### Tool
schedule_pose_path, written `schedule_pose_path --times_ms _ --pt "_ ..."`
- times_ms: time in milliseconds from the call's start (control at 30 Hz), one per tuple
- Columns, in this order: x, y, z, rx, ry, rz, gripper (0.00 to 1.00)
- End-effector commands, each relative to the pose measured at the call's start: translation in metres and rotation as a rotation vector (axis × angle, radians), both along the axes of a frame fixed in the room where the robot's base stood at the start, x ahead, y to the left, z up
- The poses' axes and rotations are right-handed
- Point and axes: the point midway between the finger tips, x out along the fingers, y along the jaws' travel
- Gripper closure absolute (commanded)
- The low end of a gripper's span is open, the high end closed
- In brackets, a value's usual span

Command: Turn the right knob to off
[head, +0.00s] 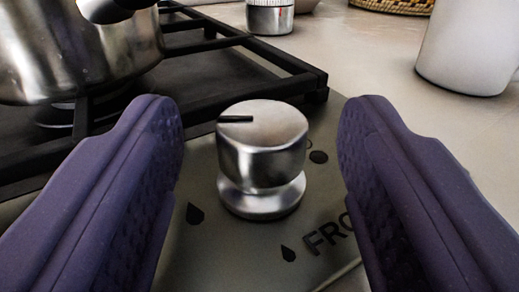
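A silver metal knob (262,150) stands upright on the stove's panel, near the middle of the picture. A dark line on its top points to the left. My gripper (260,125) is open, with one purple padded finger on each side of the knob. Both fingers are apart from the knob, with clear gaps. The panel (230,235) around the knob shows dark drop-shaped marks, a dark oval mark and the letters "FRO", partly hidden by the right finger.
A steel pot (75,50) sits on the black grate (285,85) at the upper left, close behind the left finger. A white cylindrical container (470,45) and a small steel timer-like item (270,16) stand on the counter (370,60). A woven item (395,5) lies at the back.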

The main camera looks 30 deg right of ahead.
Motion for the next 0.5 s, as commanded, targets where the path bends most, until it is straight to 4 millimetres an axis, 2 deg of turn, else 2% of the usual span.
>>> schedule_pose_path --times_ms 167,500 --pt "-0.005 0.003 0.001 0.000 0.001 0.001 0.41" --pt "-0.055 0.033 0.002 -0.001 0.003 0.003 0.41"
